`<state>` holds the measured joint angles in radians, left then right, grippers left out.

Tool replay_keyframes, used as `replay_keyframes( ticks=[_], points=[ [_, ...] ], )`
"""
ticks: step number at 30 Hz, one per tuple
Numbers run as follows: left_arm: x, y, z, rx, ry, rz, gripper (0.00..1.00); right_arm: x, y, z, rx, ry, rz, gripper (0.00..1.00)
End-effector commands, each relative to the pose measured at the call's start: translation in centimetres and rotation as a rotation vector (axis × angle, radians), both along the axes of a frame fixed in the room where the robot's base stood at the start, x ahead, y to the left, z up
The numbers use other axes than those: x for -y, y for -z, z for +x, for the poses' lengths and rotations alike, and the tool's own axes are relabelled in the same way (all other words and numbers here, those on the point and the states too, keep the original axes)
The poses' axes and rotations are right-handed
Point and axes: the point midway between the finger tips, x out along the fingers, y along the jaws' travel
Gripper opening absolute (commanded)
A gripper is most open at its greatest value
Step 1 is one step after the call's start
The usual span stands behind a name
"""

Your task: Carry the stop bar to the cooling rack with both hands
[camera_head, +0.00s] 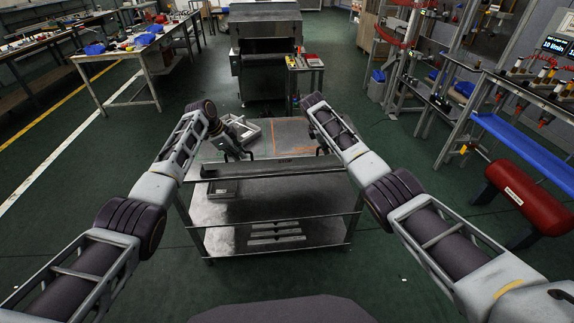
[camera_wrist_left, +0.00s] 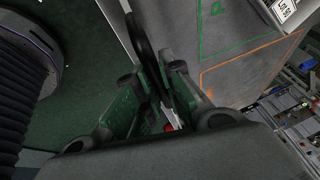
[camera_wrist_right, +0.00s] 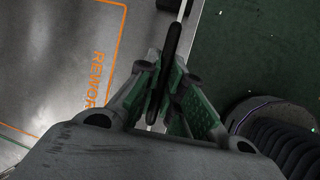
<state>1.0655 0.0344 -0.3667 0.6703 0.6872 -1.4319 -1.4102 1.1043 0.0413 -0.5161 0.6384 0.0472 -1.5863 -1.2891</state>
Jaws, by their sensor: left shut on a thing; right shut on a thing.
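The stop bar (camera_head: 265,170) is a long grey metal bar with a dark label, lying level across the front of a metal cart's top in the head view. I cannot tell whether it touches the top. My left gripper (camera_head: 247,154) is shut on its left black handle, which shows between green finger pads (camera_wrist_left: 160,82) in the left wrist view. My right gripper (camera_head: 323,150) is shut on the right black handle, also between the pads (camera_wrist_right: 170,80) in the right wrist view. I cannot tell which structure is the cooling rack.
The metal cart (camera_head: 230,238) has lower shelves with slotted pieces. A light frame (camera_head: 247,132) lies on its back left. A dryer (camera_head: 265,45) stands behind. A red cylinder (camera_head: 528,195) and blue shelf (camera_head: 525,145) are at right. Green floor is free at left.

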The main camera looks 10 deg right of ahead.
Motion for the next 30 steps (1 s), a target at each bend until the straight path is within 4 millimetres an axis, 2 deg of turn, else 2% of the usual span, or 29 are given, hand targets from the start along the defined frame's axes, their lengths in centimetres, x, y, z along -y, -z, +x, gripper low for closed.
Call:
replay_keyframes(
  ticks=[11, 12, 17, 30],
  points=[
    [0.02, 0.72, 0.04, 0.002, -0.001, -0.001, 0.00, -0.01, 0.76, 0.03, 0.001, 0.000, 0.000, 0.00],
    [0.00, 0.79, 0.00, 0.000, 0.000, 0.000, 0.12, -0.01, 0.81, 0.00, 0.000, 0.000, 0.000, 0.12],
    [0.00, 0.72, 0.01, 0.000, 0.000, 0.000, 0.31, 0.00, 0.74, -0.01, 0.000, 0.000, 0.000, 0.31],
    [-0.09, 0.53, -0.02, 0.000, 0.000, 0.000, 0.31, 0.00, 0.74, 0.00, 0.000, 0.000, 0.000, 0.31]
  ],
)
